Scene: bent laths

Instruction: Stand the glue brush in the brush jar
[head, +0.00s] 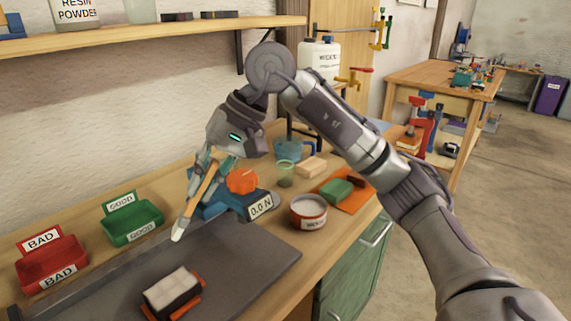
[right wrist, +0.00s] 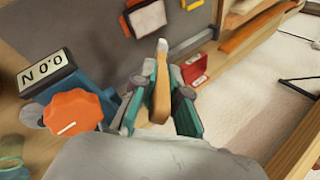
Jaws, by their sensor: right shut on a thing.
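The glue brush (head: 199,196) has a wooden handle and a pale tip. My right gripper (head: 207,172) is shut on its handle and holds it tilted, tip down, above the bench left of the blue gauge. In the right wrist view the brush (right wrist: 160,88) sits between the teal fingers (right wrist: 158,104), its pale tip pointing away. A small greenish clear jar (head: 285,174), seemingly the brush jar, stands behind the gauge, right of the gripper and apart from it. Part of a greenish glass (right wrist: 10,150) shows at the wrist view's left edge. My left gripper is out of view.
A blue gauge with an orange knob (head: 242,181) stands between brush and jar. Green (head: 133,227) and red (head: 50,267) trays stand left. The dark mat (head: 235,258) has bare room.

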